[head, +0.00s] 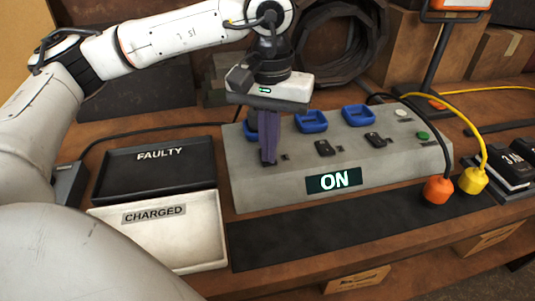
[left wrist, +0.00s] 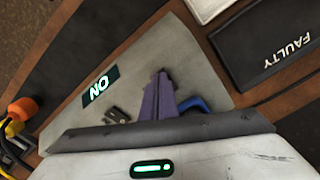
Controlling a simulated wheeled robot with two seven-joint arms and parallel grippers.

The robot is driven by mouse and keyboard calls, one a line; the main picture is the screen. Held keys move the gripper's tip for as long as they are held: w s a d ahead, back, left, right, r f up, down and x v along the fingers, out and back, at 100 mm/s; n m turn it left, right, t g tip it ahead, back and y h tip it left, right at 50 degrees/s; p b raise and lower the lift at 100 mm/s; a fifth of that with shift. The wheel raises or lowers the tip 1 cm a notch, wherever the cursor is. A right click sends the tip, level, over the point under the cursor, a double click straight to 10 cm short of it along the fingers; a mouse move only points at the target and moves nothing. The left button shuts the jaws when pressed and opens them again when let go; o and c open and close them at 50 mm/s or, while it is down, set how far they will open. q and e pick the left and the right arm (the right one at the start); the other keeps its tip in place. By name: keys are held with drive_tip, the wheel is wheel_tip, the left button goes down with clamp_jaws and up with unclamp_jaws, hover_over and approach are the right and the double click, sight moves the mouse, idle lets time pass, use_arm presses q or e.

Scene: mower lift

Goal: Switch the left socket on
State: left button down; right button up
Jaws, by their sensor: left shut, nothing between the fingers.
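A grey socket panel (head: 290,185) stands on the bench with three blue sockets along its back and black switches in front of them. The left socket (head: 250,131) is mostly hidden behind my left gripper (head: 268,161); a blue socket also shows beside the fingers in the left wrist view (left wrist: 194,103). My left gripper points down, shut and empty, its purple fingertips at the left switch's place. They hide that switch, and I cannot tell whether they touch it. The middle switch (head: 324,148) is clear. A lit display (head: 333,181) reads ON. My right gripper is not in view.
A black FAULTY tray (head: 155,187) and a white CHARGED tray (head: 208,258) lie left of the panel. Orange (head: 437,190) and yellow (head: 472,181) plugs hang on cables at its right. A green button (head: 422,135) is on the panel's right. A dark mat (head: 300,238) lies clear in front.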

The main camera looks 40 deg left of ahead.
use_arm(q)
drive_tip(key=shift+r+p, duration=0.45)
wheel_tip(320, 180, up, 6)
drive_tip(key=p, duration=0.3)
drive_tip(key=shift+p, duration=0.3)
drive_tip(key=shift+f, duration=0.1)
idle(0.3)
